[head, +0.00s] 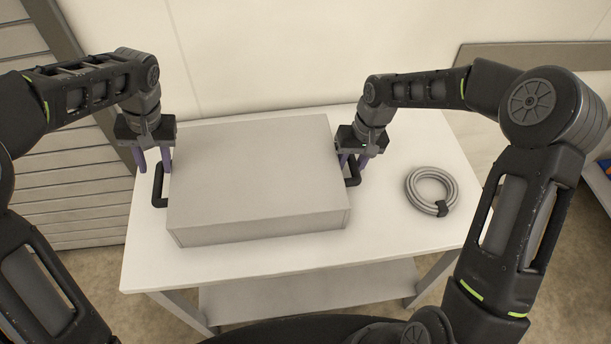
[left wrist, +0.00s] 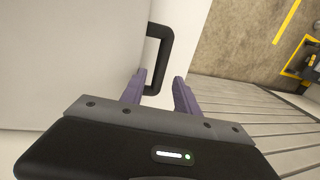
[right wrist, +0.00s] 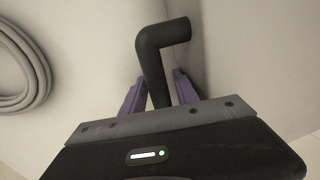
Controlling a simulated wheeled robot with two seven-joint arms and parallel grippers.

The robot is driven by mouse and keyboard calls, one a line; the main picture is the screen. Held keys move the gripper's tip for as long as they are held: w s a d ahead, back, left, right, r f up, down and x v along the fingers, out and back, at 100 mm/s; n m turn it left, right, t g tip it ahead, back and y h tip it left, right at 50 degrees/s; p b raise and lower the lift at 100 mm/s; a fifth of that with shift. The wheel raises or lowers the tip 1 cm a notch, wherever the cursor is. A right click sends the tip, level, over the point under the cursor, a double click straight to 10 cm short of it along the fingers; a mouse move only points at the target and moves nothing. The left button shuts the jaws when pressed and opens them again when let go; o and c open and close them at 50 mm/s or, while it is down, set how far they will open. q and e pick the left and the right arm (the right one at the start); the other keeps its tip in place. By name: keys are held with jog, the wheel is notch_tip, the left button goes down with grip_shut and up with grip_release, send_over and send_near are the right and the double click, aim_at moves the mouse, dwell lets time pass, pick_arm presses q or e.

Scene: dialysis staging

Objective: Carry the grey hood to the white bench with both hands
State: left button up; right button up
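The grey hood (head: 255,175), a large box shape, rests on a white table (head: 395,240). It has a black handle on each side. My left gripper (head: 153,165) is above the left handle (head: 158,188), fingers apart. In the left wrist view the handle (left wrist: 168,45) reaches between the purple fingers, closer to the left one. My right gripper (head: 354,163) is at the right handle (head: 352,174), fingers apart. In the right wrist view that handle (right wrist: 152,65) stands between the fingers with gaps visible.
A coiled grey hose (head: 432,190) with a black clip lies on the table right of the hood. A slatted grey panel (head: 65,190) stands left of the table, and a wall is behind. A lower shelf (head: 310,290) runs under the tabletop.

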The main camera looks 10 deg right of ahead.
jog(key=r, duration=0.2)
jog(key=d+r, duration=0.1)
jog(key=r, duration=0.5)
jog(key=shift+d, duration=0.25)
jog(key=shift+f, duration=0.1)
